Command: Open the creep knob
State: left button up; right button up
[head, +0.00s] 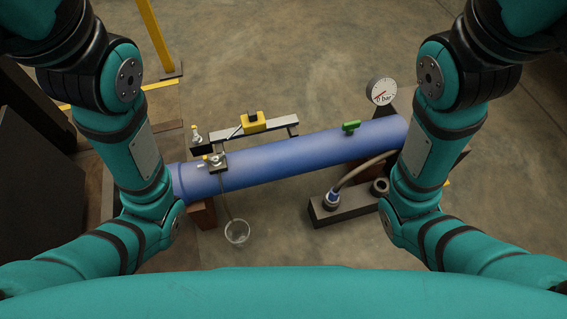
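A blue pipe (285,160) lies across the middle of the head view, between my two arms. A small metal fitting with a yellow-tipped knob (215,159) sits on the pipe's left part. A similar small knob (196,135) stands at the left end of a grey bar behind the pipe. A green handle (351,127) is on top of the pipe toward the right. No label shows which of these is the creep knob.
A gauge (381,91) reading "0 bar" stands behind the pipe's right end. A yellow block (253,122) sits on the grey bar. A clear cup (237,231) is in front. A hose (362,169) joins a dark block (335,210). A yellow post (155,35) stands at the back left.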

aim_at(349, 126)
jog(key=k+l+u, duration=0.3)
jog(key=u, duration=0.2)
jog(key=k+l+u, duration=0.15)
jog(key=k+u, duration=0.3)
jog(key=i+l, duration=0.05)
jog(key=i, duration=0.05)
